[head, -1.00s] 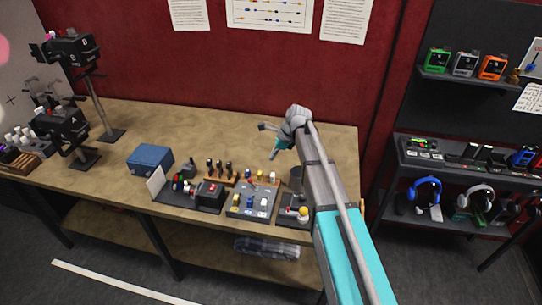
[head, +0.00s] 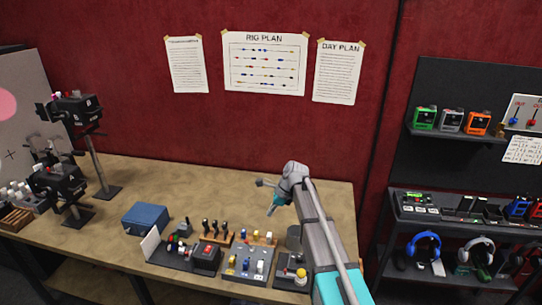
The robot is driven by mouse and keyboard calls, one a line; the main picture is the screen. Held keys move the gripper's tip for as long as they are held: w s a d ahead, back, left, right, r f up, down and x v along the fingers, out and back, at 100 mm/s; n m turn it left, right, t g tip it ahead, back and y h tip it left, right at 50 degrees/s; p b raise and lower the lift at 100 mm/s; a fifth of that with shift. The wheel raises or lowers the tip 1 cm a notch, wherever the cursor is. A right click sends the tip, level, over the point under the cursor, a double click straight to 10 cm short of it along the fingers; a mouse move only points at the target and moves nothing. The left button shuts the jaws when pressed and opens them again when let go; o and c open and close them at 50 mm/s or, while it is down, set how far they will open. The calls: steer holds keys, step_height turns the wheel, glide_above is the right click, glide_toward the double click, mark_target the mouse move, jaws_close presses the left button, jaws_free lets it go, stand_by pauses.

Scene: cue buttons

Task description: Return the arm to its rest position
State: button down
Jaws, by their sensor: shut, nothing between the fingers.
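My arm reaches up from the bottom right of the head view, over the right end of the wooden table (head: 115,185). My gripper (head: 265,197) is at its end, pointing left and downward, in the air above the table's back right part. It is small in the view, and its fingers are shut with nothing held. It is apart from the control panels below it.
A button panel (head: 232,275), a black box with a red button (head: 206,257) and a panel with a yellow knob (head: 301,275) stand below my gripper. A blue box (head: 145,219) is left of them. Black devices on stands (head: 70,110) are far left; shelves (head: 450,134) stand right.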

steer(key=s+d+f+n+h+b, duration=0.2)
steer(key=s+d+n, duration=0.6)
steer(key=s, duration=0.4)
steer(key=s+d+f+n+h+b, duration=0.3)
steer(key=s+d+f+n+b, duration=0.2)
steer(key=s, duration=0.7)
steer(key=d+f+n, duration=0.2)
steer(key=d+n, duration=0.2)
steer(key=n, duration=0.1)
steer(key=shift+d+n, duration=0.15)
steer(key=shift+n, duration=0.25)
